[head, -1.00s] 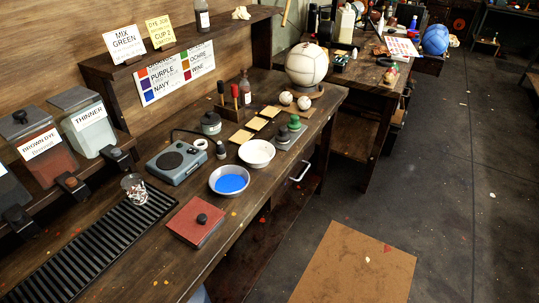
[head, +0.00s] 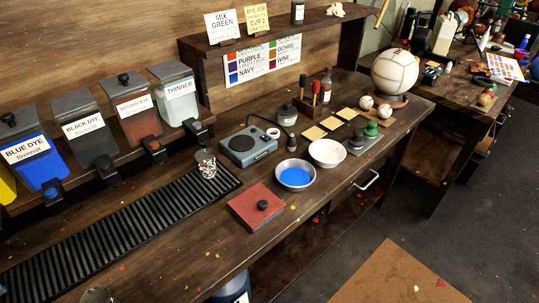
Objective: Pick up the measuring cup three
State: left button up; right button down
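A clear measuring cup (head: 205,163) with red and white markings stands at the back right end of the black slatted drip grate (head: 120,232). The rim of a second clear cup (head: 97,295) shows at the bottom edge of the head view, mostly cut off. I cannot read a number on either cup, so I cannot tell which is cup three. Neither of my grippers is in view.
Dye dispensers, blue (head: 40,165), black (head: 90,130), brown (head: 137,108) and thinner (head: 178,95), line the back. The front left bench is clear.

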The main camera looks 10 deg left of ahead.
aim_at(204, 158)
jog(key=i+l+u, duration=0.1)
jog(key=l+u, duration=0.9)
jog(key=i+j, duration=0.05)
jog(key=j, duration=0.05)
